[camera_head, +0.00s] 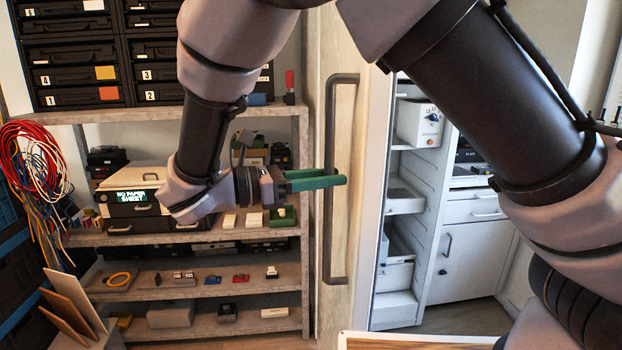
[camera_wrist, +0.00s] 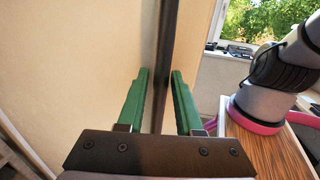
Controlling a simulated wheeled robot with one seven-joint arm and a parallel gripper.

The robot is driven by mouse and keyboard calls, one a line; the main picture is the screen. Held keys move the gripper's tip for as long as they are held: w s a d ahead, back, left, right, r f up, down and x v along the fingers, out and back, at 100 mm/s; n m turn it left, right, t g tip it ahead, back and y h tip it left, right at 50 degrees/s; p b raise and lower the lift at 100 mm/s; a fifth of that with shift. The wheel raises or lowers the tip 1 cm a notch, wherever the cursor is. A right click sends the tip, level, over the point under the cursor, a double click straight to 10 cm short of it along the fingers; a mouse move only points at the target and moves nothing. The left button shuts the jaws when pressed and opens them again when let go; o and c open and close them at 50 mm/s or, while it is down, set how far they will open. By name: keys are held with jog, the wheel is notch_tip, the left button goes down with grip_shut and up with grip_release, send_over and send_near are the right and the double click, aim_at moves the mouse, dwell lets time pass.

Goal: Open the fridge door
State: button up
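The fridge door (camera_head: 370,120) is a tall pale panel in the middle of the head view, and it fills the left of the wrist view (camera_wrist: 70,70). Its long dark handle (camera_head: 328,240) stands upright and also shows in the wrist view (camera_wrist: 160,100). My gripper (camera_head: 335,181) is at about mid-height of the handle, with its green fingers level. In the wrist view my gripper (camera_wrist: 160,72) is open, one finger on each side of the bar, with gaps visible on both sides. The fingers hide a short stretch of the bar in the head view.
A shelf unit (camera_head: 180,259) with small items and drawer boxes (camera_head: 80,75) stands left of the door. White shelves (camera_head: 405,200) and a white cabinet (camera_head: 470,250) are to its right. A wooden surface (camera_head: 420,342) is at the bottom edge. A window (camera_wrist: 260,25) shows far right.

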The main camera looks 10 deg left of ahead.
jog(key=v, duration=1)
jog(key=shift+a, duration=0.25)
jog(key=shift+s, duration=0.15)
